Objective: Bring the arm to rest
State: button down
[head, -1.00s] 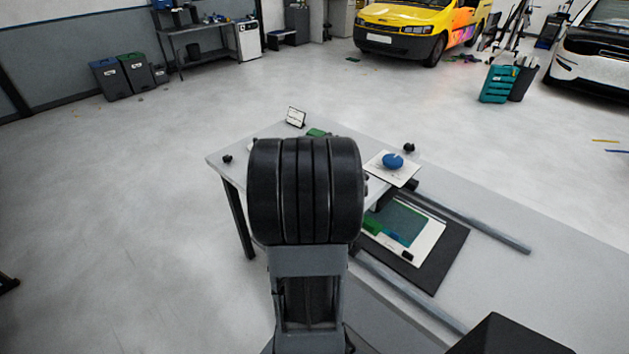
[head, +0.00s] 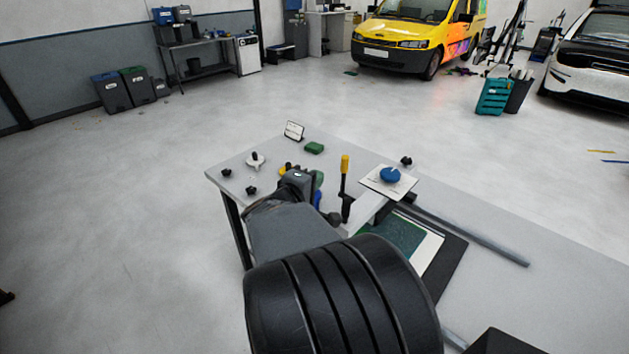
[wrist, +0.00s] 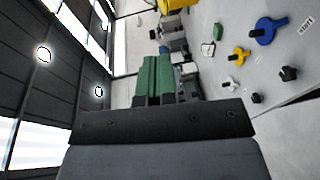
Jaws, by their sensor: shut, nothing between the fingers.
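My arm (head: 335,295) is folded up in front of the head camera, its thick black ribbed joint at the bottom and a grey link reaching over the bench. In the wrist view my gripper (wrist: 154,78) has its two green fingers together, shut and empty. In the head view my gripper is mostly hidden by my own wrist. The wrist view is turned on its side, with the ceiling at left and the bench top at right, so the fingers point roughly level, out over the bench.
The bench (head: 228,164) carries a blue knob on a white plate (head: 390,179), a green block (head: 314,148), a yellow-handled tool (head: 345,168), several black knobs and a small sign (head: 294,130). A dark mat (head: 446,262) lies at right. Open floor is at left.

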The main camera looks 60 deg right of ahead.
dwell(0.7)
jog(key=w+a+f+m+t+y, duration=0.2)
jog(key=w+a+f+t+y, duration=0.1)
jog(key=w+a+t+y, duration=0.25)
jog(key=w+a+f+m+t+y, duration=0.2)
jog(key=w+a+f+t+y, duration=0.15)
jog(key=w+a+y, duration=0.3)
jog(key=s+a+r+n+g+y, duration=0.1)
jog(key=s+a+n+g+y, duration=0.1)
jog(key=a, duration=0.7)
jog(key=s+a+r+n+g+y, duration=0.1)
jog(key=s+a+g+y, duration=0.1)
jog(key=s+a, duration=0.3)
jog(key=a, duration=0.4)
jog(key=shift+a+n+g+y, duration=0.3)
jog(key=shift+a+n+g, duration=0.05)
jog(key=shift+n+g, duration=0.05)
jog(key=shift+s+d, duration=0.1)
